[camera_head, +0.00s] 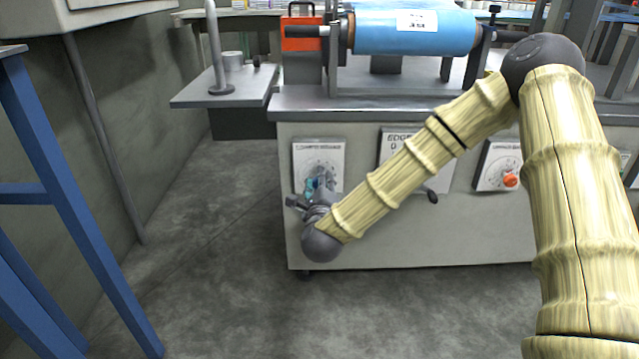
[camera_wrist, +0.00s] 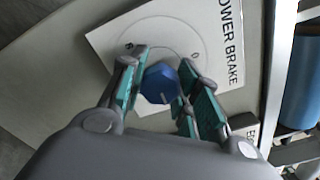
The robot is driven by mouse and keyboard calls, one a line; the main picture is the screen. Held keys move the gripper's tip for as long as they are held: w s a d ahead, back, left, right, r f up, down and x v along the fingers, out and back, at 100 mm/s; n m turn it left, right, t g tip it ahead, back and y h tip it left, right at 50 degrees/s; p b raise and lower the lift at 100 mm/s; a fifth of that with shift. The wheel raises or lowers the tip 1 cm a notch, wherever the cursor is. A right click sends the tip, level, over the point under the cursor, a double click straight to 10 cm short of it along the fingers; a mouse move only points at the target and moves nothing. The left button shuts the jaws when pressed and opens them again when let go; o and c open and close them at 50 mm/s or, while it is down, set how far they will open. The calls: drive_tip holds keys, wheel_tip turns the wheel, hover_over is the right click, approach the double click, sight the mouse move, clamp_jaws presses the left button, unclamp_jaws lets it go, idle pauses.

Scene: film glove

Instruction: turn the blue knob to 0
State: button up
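The blue knob (camera_wrist: 160,84) sits on a white dial plate (camera_wrist: 120,30) whose visible lettering reads "OWER BRAKE". A pale mark shows on the knob's lower part in the wrist view. A character like 0 is printed right of the knob, and another mark is at upper left. My gripper (camera_wrist: 164,78) is open around the knob, one teal-padded finger on each side. I cannot tell whether the pads touch it. In the head view my gripper (camera_head: 312,188) is at the left dial plate (camera_head: 318,158) and mostly hides the knob.
The plate is on the front of a grey machine cabinet (camera_head: 400,240). A middle panel (camera_head: 398,145) is partly behind my arm. A right panel (camera_head: 494,160) has an orange knob (camera_head: 511,180). A blue roller (camera_head: 415,32) is on top. The floor at left front is clear.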

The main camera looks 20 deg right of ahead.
drive_tip(key=shift+c, duration=1.3)
drive_tip(key=shift+r+p, duration=0.1)
drive_tip(key=shift+p, duration=0.25)
drive_tip(key=shift+r+n+p, duration=0.15)
drive_tip(key=shift+n+p, duration=0.95)
drive_tip(key=n+p, duration=0.2)
drive_tip(key=p, duration=0.1)
drive_tip(key=shift+r+n, duration=0.1)
drive_tip(key=shift+n, duration=0.2)
drive_tip(key=n+p, duration=0.4)
drive_tip(key=p, duration=0.1)
drive_tip(key=shift+n, duration=0.3)
drive_tip(key=n+p, duration=0.4)
drive_tip(key=shift+f+n+p, duration=0.2)
drive_tip(key=shift+n+p, duration=1.6)
drive_tip(key=shift+n, duration=0.5)
